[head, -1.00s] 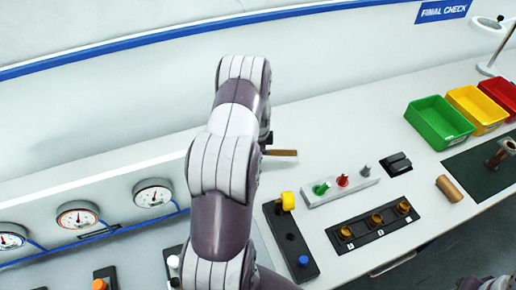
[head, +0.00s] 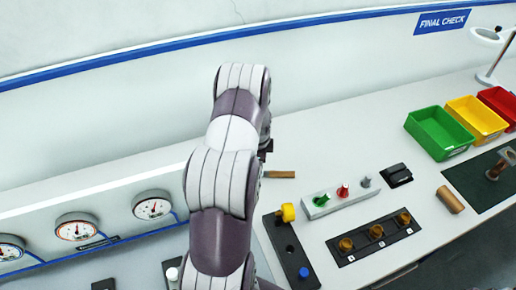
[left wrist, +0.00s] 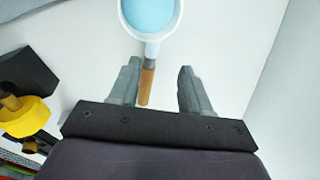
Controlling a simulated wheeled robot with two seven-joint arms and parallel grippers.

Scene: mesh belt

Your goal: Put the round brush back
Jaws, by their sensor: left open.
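A wooden handle (head: 280,174) sticks out to the right of my left arm in the head view. In the left wrist view the brown handle (left wrist: 147,84) lies between the two fingers, closer to the left one. A grey collar joins it to a round white-rimmed, light blue part (left wrist: 150,16), cut by the top edge; I cannot tell whether this is the brush head or a cup. In the head view my arm hides this gripper. My right gripper is not in view.
A grey switch bar (head: 322,205) and a black strip with brass cups (head: 377,232) lie right. Green (head: 440,133), yellow and red bins stand farther right. Gauges (head: 152,205) stand left.

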